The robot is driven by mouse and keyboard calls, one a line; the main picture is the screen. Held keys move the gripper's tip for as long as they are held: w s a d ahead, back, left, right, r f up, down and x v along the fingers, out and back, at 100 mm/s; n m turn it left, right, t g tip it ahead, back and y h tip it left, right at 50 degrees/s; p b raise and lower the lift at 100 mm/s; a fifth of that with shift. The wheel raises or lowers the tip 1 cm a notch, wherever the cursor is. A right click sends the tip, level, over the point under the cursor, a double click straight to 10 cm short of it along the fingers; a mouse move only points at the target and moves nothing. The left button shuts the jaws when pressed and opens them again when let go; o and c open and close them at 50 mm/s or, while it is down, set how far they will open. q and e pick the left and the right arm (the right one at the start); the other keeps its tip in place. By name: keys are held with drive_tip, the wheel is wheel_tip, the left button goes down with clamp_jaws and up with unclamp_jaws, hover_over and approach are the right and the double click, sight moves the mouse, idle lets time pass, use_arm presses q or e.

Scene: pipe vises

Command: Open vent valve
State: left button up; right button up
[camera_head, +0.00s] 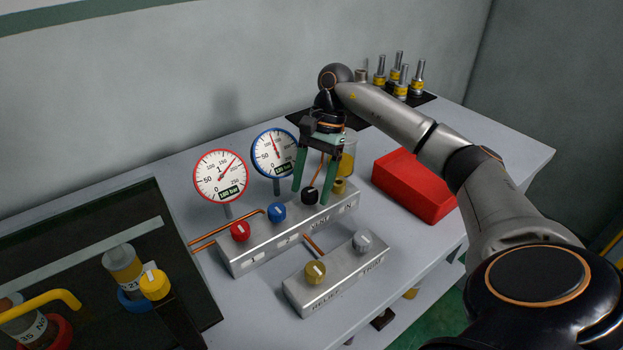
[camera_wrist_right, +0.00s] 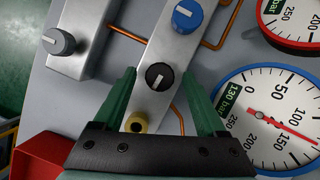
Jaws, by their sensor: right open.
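A grey valve block (camera_head: 258,256) on the bench carries a red knob (camera_head: 240,231), a blue knob (camera_head: 276,212) and a black knob (camera_head: 310,196). My right gripper (camera_head: 312,193) is open and points down over the black knob. In the right wrist view the black knob (camera_wrist_right: 159,76) sits between the open fingertips (camera_wrist_right: 158,70), with gaps visible on both sides. Its white pointer mark lies nearly along the block. My left gripper is not in view.
A red-rimmed gauge (camera_head: 221,176) and a blue-rimmed gauge (camera_head: 275,152) stand behind the block. A smaller block (camera_head: 335,280) with brass and grey knobs is in front. A red box (camera_head: 413,185) lies to the right. A brass fitting (camera_wrist_right: 137,123) sits close to the fingers.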

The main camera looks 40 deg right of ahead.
drive_tip(key=p+v, duration=0.2)
drive_tip(key=v, duration=1)
drive_tip(key=shift+d+r+p, duration=0.2)
drive_tip(key=shift+p, duration=0.2)
drive_tip(key=shift+f, duration=0.1)
